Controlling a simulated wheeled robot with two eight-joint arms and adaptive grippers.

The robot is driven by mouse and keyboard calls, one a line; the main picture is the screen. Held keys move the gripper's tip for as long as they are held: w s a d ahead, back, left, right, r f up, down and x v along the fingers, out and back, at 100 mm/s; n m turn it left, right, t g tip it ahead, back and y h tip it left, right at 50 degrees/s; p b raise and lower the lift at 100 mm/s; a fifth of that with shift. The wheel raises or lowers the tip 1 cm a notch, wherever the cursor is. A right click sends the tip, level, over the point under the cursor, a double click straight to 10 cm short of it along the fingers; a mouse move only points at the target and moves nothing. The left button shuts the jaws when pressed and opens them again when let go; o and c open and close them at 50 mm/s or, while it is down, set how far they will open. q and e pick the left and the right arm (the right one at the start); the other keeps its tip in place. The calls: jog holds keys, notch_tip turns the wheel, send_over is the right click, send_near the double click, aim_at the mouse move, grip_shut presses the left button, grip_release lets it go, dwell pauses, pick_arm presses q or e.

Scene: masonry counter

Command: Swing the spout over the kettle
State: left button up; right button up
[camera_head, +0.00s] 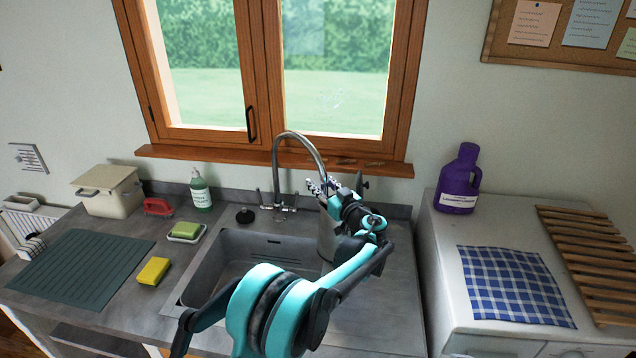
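The tap's spout (303,135) is a tall silver gooseneck. It rises at the back of the sink (211,258), curves to the right, and its tip comes down near my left gripper (322,187). That gripper is beside or at the spout's end; contact and finger opening are too small to tell. A grey metal vessel, apparently the kettle (326,238), stands at the right end of the sink, below the gripper. My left arm hides much of it. My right gripper is not in view.
Left of the sink are a green bottle (201,192), a sponge on a dish (186,231), a yellow sponge (153,271) and a beige bin (108,190). A purple jug (459,182) stands on the white unit at right. The window sill (225,154) runs behind the tap.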

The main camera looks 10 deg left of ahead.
pick_arm(q)
jog(key=v, duration=1)
jog(key=shift+s+d, duration=0.25)
